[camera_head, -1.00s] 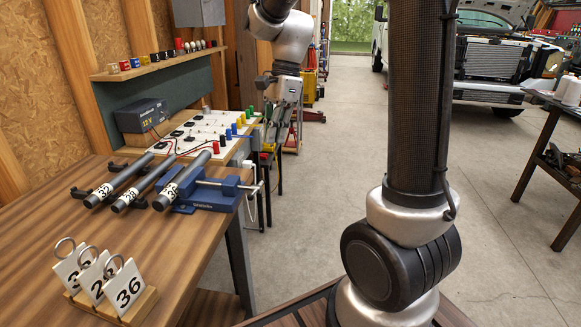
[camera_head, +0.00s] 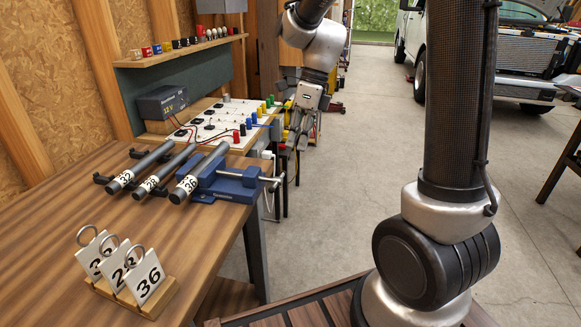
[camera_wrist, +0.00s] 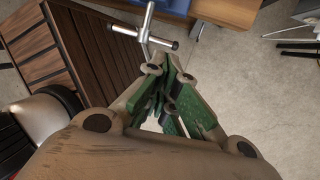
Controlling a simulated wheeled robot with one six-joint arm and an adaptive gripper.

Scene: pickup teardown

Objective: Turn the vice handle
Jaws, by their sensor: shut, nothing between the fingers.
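A blue vice (camera_head: 235,184) sits at the right edge of the wooden bench, holding a grey tube marked 36 (camera_head: 202,170) that lies across it. Its metal screw and handle bar (camera_head: 274,179) stick out to the right past the bench edge. The handle shows as a silver T-bar at the top of the wrist view (camera_wrist: 157,41). My gripper (camera_head: 295,150) is beyond the handle in the head view, pointing down. In the wrist view its green-padded fingers (camera_wrist: 168,75) are closed together and empty, just below the bar. I cannot tell the exact gap; no grip on the bar shows.
Tubes marked 32 (camera_head: 140,168) and 28 (camera_head: 165,171) lie left of the vice. A stand with numbered tags (camera_head: 150,295) is at the front of the bench. A wired board (camera_head: 225,120) and 12 V box (camera_head: 160,101) are behind. Concrete floor (camera_head: 340,200) is open to the right.

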